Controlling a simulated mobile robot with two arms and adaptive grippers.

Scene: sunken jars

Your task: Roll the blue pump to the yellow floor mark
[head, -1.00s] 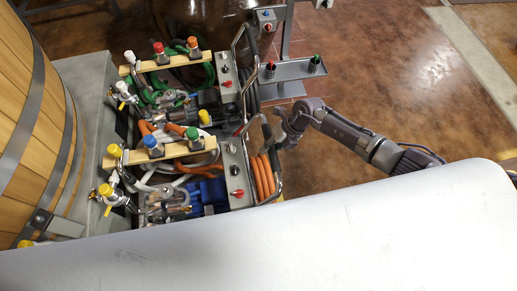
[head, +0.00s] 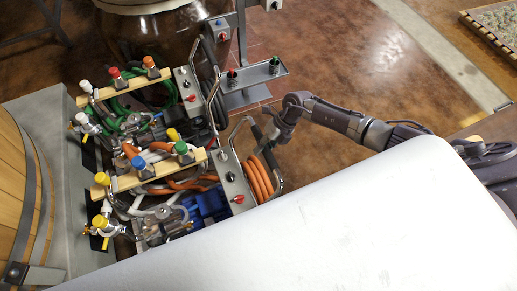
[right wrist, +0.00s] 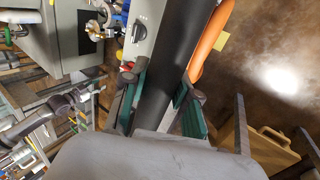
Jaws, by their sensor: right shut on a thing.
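The blue pump (head: 207,206) sits low on a wheeled frame at the lower middle of the head view, partly hidden by my white body. Its frame carries a grey control box (head: 233,182), orange hose coils (head: 258,177) and a bent push handle (head: 233,131). My right gripper (head: 272,131) is at the top of this handle. In the right wrist view its green-padded fingers (right wrist: 158,108) are closed around the black grip (right wrist: 176,55). A small yellow patch (right wrist: 222,40) lies on the floor beside the orange hose, perhaps the floor mark. My left gripper does not show.
A second similar pump cart (head: 190,92) stands close behind. A metal stand with a tray (head: 258,76) is just beyond the handles. A wooden barrel (head: 14,190) on a grey plinth is at left. Brown floor (head: 330,70) is open on the right.

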